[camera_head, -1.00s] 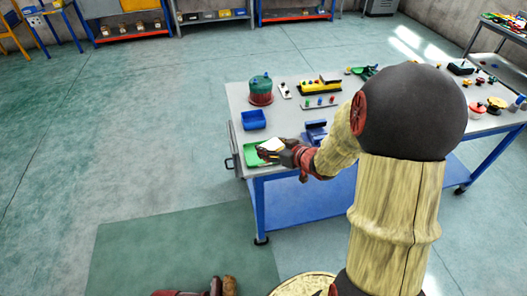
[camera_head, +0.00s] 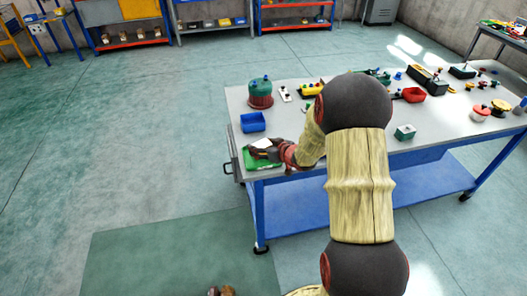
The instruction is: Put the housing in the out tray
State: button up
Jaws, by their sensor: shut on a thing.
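My gripper (camera_head: 259,152) is at the near left corner of the table, low over a green tray (camera_head: 277,163). It is shut on a small pale thing (camera_head: 262,143), which I take to be the housing. Only its white top shows; the dark fingers hide the rest. The green tray, which seems to be the out tray, is partly hidden under my gripper. I cannot tell whether the held thing touches the tray floor.
A blue bin (camera_head: 252,122) stands just behind the green tray. A red and green drum (camera_head: 260,93) stands further back. My arm hides the table's middle.

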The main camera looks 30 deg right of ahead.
jog(key=shift+f, duration=0.8)
jog(key=shift+f, duration=0.2)
jog(key=o, duration=1.4)
jog(key=shift+s, duration=0.1)
